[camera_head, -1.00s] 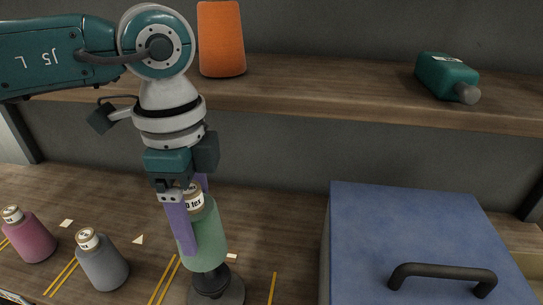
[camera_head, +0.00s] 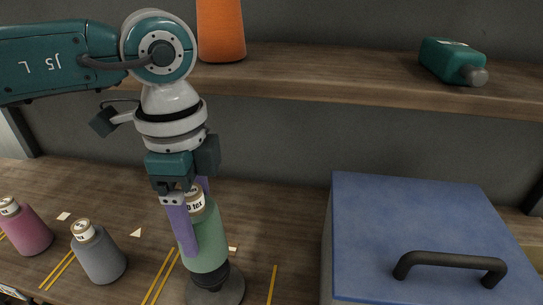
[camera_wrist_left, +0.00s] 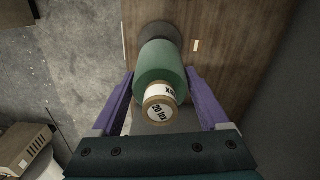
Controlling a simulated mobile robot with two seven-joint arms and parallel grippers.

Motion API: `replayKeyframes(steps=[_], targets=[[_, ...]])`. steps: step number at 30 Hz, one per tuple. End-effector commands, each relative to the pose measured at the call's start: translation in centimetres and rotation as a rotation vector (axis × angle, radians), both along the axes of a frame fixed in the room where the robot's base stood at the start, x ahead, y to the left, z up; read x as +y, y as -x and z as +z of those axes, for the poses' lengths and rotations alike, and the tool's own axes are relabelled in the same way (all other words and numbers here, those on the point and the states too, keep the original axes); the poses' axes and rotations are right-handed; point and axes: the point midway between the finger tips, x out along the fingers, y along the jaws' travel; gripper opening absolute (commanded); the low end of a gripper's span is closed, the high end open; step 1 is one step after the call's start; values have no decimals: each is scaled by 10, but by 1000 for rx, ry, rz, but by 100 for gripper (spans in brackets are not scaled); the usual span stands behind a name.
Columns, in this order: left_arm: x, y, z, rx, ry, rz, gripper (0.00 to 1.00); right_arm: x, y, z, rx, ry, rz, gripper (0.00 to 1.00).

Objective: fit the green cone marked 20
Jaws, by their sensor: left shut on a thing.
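The green cone (camera_head: 207,238) stands upright on a dark round peg base (camera_head: 217,288) near the shelf's front edge. A white label with "tex" shows at its top. My left gripper (camera_head: 190,228) points down with its purple fingers on either side of the cone, shut on it. In the left wrist view the green cone (camera_wrist_left: 160,62) sits between the two purple fingers, and its label reads "20 tex". The dark base (camera_wrist_left: 158,32) shows at its far end. My right gripper is not in view.
A grey cone (camera_head: 98,252) and a pink cone (camera_head: 24,228) stand to the left. A blue box with a black handle (camera_head: 450,266) stands at the right. The upper shelf holds an orange cone (camera_head: 220,30) and a teal bottle (camera_head: 450,62) lying down.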

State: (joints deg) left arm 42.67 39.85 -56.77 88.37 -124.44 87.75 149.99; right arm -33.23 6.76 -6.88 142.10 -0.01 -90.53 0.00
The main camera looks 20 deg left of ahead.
Motion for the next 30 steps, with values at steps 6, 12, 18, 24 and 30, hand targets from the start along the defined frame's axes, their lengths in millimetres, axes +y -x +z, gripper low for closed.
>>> replayKeyframes(steps=[6, 12, 18, 24, 30], targets=[[0, 0, -10, 0, 1, 0, 11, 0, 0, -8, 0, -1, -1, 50], [0, 0, -18, -1, 1, -1, 11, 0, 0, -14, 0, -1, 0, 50], [0, -1, -26, -1, 1, -1, 11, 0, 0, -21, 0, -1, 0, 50], [0, -1, -31, -2, 0, -1, 82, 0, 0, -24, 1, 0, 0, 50], [0, 0, -30, -1, 1, -1, 100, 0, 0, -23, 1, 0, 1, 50]])
